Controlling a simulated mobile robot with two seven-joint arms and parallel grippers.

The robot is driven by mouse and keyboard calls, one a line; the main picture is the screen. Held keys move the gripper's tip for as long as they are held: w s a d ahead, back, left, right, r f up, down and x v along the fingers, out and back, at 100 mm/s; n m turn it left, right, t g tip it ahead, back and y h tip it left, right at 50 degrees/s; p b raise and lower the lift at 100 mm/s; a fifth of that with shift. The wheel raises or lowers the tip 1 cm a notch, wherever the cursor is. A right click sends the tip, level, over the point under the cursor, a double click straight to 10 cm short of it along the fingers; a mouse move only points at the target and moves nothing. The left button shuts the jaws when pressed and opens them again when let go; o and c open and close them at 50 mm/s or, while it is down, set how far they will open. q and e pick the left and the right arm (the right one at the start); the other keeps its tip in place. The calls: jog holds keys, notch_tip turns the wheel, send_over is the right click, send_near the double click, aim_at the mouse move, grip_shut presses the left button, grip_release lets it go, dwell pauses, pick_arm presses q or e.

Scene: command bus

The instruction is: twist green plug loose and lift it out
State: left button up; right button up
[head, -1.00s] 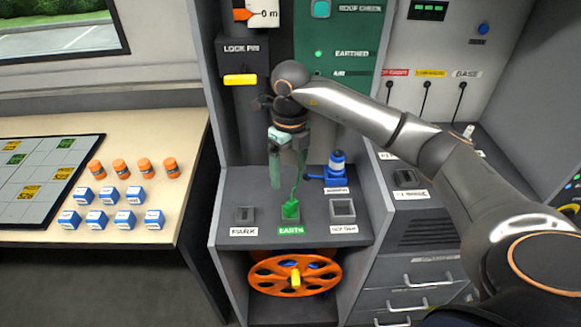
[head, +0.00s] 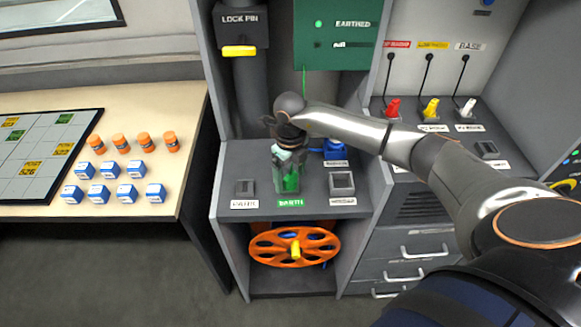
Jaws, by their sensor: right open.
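The green plug (head: 291,182) sits upright in the middle socket of the grey console, behind the label EARTH (head: 290,203). A green cable (head: 304,82) shows above, in front of the column. My right gripper (head: 287,187) points down over the plug, with its jaws open and one finger on each side of it. I cannot tell whether the fingers touch the plug. The gripper hides the plug's upper part and much of the cable. My left gripper is not in view.
Empty-looking sockets (head: 245,188) and (head: 342,183) flank the plug. A blue fitting (head: 336,150) stands close behind on the right. An orange reel (head: 294,246) sits below. Red (head: 393,107), yellow (head: 431,108) and white (head: 467,107) plugs stand at right; blocks (head: 128,194) lie on the left table.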

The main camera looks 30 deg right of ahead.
grip_shut()
jog(key=shift+f+n+b, duration=0.15)
jog(key=shift+n+b, duration=0.4)
jog(key=shift+n, duration=0.35)
jog(key=shift+n+b, duration=0.3)
jog(key=shift+n, duration=0.8)
jog(key=shift+n+b, duration=0.55)
jog(key=shift+n, duration=0.25)
jog(key=shift+n+b, duration=0.3)
jog(key=shift+n, duration=0.9)
